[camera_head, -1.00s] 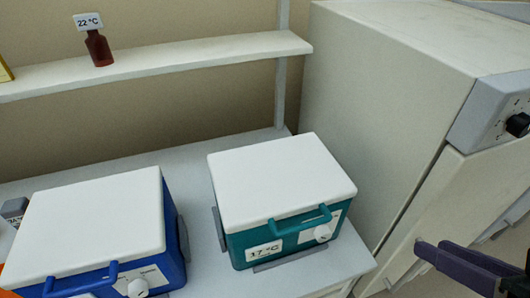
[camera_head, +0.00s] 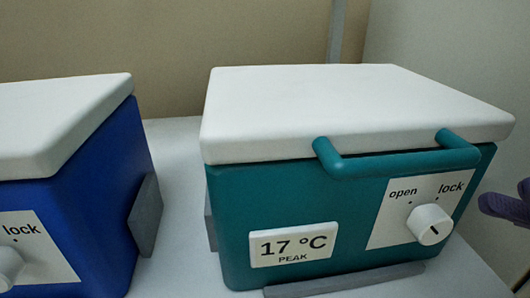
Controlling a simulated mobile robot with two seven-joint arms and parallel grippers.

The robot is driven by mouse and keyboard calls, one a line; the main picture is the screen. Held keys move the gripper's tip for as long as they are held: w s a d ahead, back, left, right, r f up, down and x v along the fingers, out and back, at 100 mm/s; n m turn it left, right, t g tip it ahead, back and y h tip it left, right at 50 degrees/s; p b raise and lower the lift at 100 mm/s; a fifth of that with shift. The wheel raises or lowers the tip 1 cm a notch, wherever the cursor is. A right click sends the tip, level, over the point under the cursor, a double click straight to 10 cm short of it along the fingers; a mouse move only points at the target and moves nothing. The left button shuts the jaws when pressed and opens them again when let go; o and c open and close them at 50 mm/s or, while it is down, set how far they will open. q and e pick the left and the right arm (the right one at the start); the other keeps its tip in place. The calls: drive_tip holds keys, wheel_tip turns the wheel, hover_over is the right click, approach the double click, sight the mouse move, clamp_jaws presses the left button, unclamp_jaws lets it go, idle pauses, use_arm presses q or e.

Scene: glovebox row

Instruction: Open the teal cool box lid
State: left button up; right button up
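The teal cool box (camera_head: 235,225) stands on the bench with its white lid (camera_head: 350,105) down and shut. A teal bar handle (camera_head: 400,161) runs along the lid's front edge. A white knob (camera_head: 429,224) sits on the front panel under the words "open" and "lock". My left gripper is not in view.
A blue cool box (camera_head: 75,205) with a white lid stands to the left, with a narrow strip of bench (camera_head: 175,170) between. A grey block (camera_head: 146,215) stands in that gap. A grey strip (camera_head: 345,281) lies along the teal box's front. A pale cabinet wall (camera_head: 425,50) rises behind right.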

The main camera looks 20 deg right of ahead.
sight(396, 155)
drive_tip(key=p+x, duration=0.1)
drive_tip(key=x, duration=1.1)
drive_tip(key=shift+s+a, duration=0.1)
drive_tip(key=shift+s, duration=0.1)
drive_tip(key=shift+c, duration=0.2)
clamp_jaws()
drive_tip(key=shift+r, duration=0.1)
idle(0.6)
